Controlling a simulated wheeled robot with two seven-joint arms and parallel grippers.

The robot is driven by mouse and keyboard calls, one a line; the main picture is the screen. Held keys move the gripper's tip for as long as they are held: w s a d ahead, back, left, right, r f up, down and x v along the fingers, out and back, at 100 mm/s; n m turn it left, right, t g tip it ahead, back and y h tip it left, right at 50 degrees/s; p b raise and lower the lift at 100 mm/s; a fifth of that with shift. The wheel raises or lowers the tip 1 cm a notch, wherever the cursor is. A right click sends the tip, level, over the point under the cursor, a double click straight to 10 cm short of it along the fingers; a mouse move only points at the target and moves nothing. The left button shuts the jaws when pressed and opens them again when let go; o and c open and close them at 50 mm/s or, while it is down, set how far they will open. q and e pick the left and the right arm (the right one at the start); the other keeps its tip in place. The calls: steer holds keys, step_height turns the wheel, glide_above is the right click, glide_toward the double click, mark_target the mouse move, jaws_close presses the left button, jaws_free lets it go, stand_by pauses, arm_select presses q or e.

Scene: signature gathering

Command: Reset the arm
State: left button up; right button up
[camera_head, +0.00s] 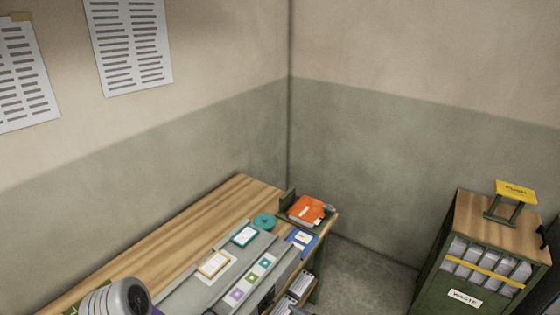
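No gripper shows in the head view. A rounded grey and dark part (118,298) shows at the bottom left edge; it may be a link of my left arm, and its fingers cannot be seen. My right arm is not in the picture. A wooden desk (190,222) runs along the left wall, with a grey sloped panel (228,282) on its front side.
The panel bears a teal-framed card (244,235), a tan-framed card (213,264) and several coloured tiles (251,279). A teal round item (264,221), orange book (306,210) and blue card (302,241) lie farther right. A green cabinet (437,290) stands right; floor (365,275) between is clear.

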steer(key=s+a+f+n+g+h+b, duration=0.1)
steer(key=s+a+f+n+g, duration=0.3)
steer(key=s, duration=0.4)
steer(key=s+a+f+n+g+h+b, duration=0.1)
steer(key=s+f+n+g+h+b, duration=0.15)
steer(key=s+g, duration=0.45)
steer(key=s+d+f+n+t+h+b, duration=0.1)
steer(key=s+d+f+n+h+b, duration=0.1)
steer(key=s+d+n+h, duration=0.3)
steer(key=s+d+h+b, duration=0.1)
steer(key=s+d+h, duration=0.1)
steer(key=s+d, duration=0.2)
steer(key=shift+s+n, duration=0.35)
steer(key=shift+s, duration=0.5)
